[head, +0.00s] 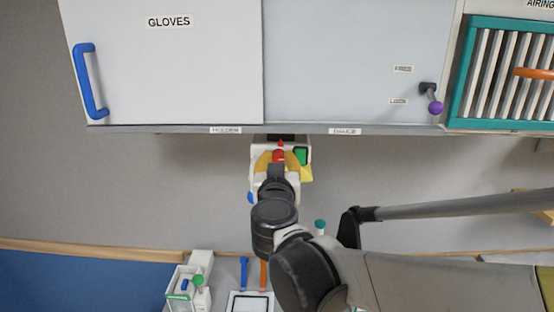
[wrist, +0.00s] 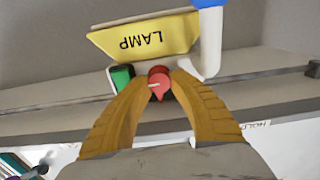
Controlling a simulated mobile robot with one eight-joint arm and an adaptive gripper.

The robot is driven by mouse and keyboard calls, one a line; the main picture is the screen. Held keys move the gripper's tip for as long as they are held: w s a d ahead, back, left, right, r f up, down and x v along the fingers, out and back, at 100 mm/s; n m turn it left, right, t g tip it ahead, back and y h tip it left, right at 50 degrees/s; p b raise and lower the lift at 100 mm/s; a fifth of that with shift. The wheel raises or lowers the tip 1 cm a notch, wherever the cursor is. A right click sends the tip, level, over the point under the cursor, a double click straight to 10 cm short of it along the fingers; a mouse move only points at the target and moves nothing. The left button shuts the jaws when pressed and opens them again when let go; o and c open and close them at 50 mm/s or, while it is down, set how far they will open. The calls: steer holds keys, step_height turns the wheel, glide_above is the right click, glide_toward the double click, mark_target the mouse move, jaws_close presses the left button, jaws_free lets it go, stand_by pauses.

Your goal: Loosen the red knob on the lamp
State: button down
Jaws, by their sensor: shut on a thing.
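The red knob (wrist: 158,84) with a pale pointer line sits between the two yellow fingers of my gripper (wrist: 156,84) in the wrist view. The fingers are shut on it from both sides. In the head view the knob (head: 279,156) shows as a small red spot beyond my gripper (head: 279,158). The lamp's white body (head: 256,152) is mounted under the cabinet edge. A yellow plate marked LAMP (wrist: 146,38) and a green button (wrist: 122,78) are beside the knob. The green button also shows in the head view (head: 301,155). My gripper hides part of the lamp.
A GLOVES cabinet door (head: 165,65) with a blue handle (head: 90,80) is above left. A purple-ended lever (head: 434,103) is at upper right, near a teal-framed slatted vent (head: 510,72). Below are a white box (head: 190,280) and a blue tool (head: 243,273).

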steer(key=n+b, duration=0.1)
steer(key=n, duration=0.3)
steer(key=n+b, duration=0.1)
steer(key=n, duration=0.3)
steer(key=shift+a+n+b, duration=0.1)
steer(key=shift+n+b, duration=0.2)
steer(key=shift+b, duration=0.1)
steer(key=n+b, duration=0.1)
steer(key=n, duration=0.3)
steer(key=shift+f+n, duration=0.1)
steer(key=shift+n, duration=0.2)
steer(key=n, duration=0.4)
steer(key=shift+b, duration=0.4)
steer(key=shift+n, duration=0.3)
steer(key=c, duration=1.4)
jaws_free()
steer(key=shift+w, duration=0.1)
